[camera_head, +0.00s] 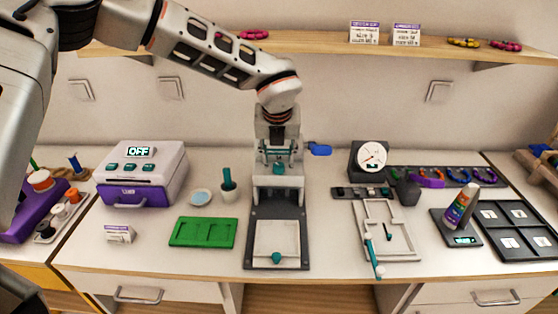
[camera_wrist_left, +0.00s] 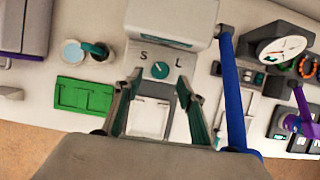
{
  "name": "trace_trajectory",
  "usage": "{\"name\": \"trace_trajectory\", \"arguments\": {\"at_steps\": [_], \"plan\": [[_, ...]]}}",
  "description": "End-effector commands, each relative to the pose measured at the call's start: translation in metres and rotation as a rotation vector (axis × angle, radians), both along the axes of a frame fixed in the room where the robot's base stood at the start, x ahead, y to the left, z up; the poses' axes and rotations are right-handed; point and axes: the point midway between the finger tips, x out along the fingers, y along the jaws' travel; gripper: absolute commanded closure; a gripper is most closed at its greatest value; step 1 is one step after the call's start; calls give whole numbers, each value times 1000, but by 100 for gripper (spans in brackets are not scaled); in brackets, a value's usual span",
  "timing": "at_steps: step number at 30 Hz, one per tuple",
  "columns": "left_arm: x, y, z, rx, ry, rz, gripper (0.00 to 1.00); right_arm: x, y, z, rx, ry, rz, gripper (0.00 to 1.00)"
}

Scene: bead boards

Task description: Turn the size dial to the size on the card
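The size dial (camera_wrist_left: 160,70) is a small round teal knob on the front of a grey and white press (camera_wrist_left: 172,18). The letters S and L stand to its left and right; its exact pointing is too small to tell. In the head view the dial (camera_head: 280,168) shows just below my left gripper (camera_head: 278,152). In the wrist view my left gripper (camera_wrist_left: 158,88) is open, its green-padded fingers apart on either side of the dial's line, with nothing between them. A small white card (camera_head: 120,233) stands at the front left; its print is unreadable. My right gripper is out of view.
A blue lever (camera_head: 320,150) sticks out right of the press and runs close beside the gripper in the wrist view (camera_wrist_left: 232,95). A green tray (camera_head: 202,232) and a purple-fronted box (camera_head: 140,172) stand left. A gauge (camera_head: 370,156) stands right.

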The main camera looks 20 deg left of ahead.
Motion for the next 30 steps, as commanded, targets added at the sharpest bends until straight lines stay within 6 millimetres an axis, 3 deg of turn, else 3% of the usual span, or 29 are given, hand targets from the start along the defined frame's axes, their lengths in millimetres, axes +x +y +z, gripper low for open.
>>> {"name": "trace_trajectory", "arguments": {"at_steps": [3, 9, 19, 24, 30], "plan": [[6, 2, -18, 1, 2, 2, 61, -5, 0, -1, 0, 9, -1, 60], [14, 4, -35, 0, 1, 1, 61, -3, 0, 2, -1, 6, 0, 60], [16, 4, -40, -1, 1, 1, 61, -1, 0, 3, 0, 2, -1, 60], [15, 4, -39, -2, 1, 1, 99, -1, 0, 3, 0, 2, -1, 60], [15, 5, -40, -2, 2, -3, 99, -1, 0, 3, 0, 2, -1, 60]]}}
